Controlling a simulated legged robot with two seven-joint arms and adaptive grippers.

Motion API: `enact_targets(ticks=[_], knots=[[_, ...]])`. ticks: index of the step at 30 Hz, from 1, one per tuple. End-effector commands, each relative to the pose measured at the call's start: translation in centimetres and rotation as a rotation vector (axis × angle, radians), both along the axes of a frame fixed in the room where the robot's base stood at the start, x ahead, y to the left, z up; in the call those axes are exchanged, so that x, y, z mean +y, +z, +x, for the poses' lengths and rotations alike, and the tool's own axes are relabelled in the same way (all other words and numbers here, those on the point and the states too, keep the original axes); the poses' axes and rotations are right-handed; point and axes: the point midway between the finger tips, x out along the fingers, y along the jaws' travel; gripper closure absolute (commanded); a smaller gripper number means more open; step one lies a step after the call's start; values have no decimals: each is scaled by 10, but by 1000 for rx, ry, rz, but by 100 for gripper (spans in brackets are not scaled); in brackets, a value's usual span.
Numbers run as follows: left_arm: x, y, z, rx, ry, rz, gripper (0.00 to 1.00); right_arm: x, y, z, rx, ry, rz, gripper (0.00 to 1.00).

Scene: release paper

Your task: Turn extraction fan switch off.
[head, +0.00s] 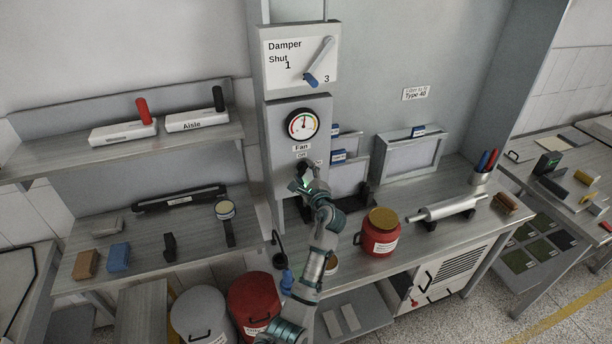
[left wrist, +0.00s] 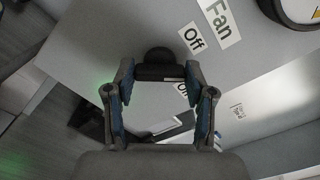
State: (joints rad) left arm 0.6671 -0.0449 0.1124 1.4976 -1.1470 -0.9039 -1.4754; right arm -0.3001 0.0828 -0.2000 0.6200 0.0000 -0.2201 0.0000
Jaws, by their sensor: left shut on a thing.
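The fan switch is on the grey panel (head: 284,125) under the round gauge, beneath a "Fan" label (head: 301,147) and an "Off" label (head: 302,155). In the left wrist view the switch is a black knob (left wrist: 158,62) with a bar between my fingertips. The "Off" label (left wrist: 193,38) is beside it, and a second label (left wrist: 183,90) is partly hidden by a finger. My left gripper (head: 308,182) is at the panel, shut on this knob; its fingers also show in the wrist view (left wrist: 160,76). Which label the knob points at I cannot tell. My right gripper is not in view.
A damper panel (head: 290,68) with a blue-tipped lever is above the gauge (head: 303,124). A red canister (head: 380,238) and a metal roller (head: 446,209) stand on the bench to the right. Shelves with tools are at left. Red and grey drums (head: 254,300) stand below.

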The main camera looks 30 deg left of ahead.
Motion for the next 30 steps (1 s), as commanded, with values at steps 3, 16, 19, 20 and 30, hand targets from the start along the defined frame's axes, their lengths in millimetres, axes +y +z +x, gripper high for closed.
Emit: enact_targets(ticks=[3, 16, 19, 20, 30], knots=[[0, -1, 1, -84, -4, -71, 81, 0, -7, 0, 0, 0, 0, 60], [-1, -1, 1, -373, -5, -314, 81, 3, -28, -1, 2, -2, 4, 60], [-1, 0, 1, -423, -6, -357, 81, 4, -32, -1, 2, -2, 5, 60], [-1, 0, 1, -437, -6, -369, 81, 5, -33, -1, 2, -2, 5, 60], [-2, 2, 1, -533, -8, -450, 81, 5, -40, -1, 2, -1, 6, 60]])
